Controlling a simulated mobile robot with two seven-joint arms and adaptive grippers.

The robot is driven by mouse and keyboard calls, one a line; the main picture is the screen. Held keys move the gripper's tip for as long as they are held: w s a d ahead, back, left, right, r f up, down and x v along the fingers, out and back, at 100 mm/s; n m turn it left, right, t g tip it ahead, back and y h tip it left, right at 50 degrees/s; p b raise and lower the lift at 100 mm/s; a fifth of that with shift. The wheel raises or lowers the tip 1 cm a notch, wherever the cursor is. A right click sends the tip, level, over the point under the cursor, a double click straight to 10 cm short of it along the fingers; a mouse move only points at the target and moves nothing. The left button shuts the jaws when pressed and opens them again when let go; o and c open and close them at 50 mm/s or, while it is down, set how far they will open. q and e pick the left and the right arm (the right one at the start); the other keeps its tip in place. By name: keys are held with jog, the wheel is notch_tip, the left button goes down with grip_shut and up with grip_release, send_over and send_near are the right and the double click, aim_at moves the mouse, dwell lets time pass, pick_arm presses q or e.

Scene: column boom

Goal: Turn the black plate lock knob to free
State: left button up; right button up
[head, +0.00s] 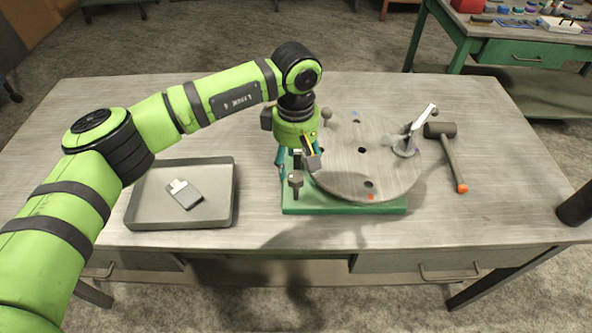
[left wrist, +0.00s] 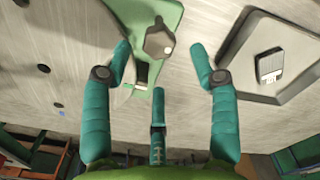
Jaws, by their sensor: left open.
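A dark lock knob (head: 295,180) stands on the left part of a green base (head: 300,208), beside a round grey plate (head: 350,178). In the left wrist view the knob (left wrist: 158,40) has a faceted top with a white dot near its edge. My left gripper (head: 288,168) is open, pointing down just behind and above the knob. In the left wrist view its three teal fingers (left wrist: 161,64) are spread and empty, with the knob ahead, between the two outer fingertips. I see no finger clearly touching it. My right gripper is not in view.
A grey tray (head: 226,215) holding a small grey-white object (head: 185,194) lies left of the base. An angled metal bracket (head: 408,143) stands on the plate's right side. A hammer (head: 449,155) lies to the right. The table (head: 490,215) is clear at front right.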

aim_at(296, 176)
pick_arm(q)
notch_tip(296, 176, down, 4)
jog(key=shift+r+p, duration=0.15)
jog(key=shift+p, duration=0.6)
jog(key=shift+f, duration=0.65)
jog(key=c, duration=1.1)
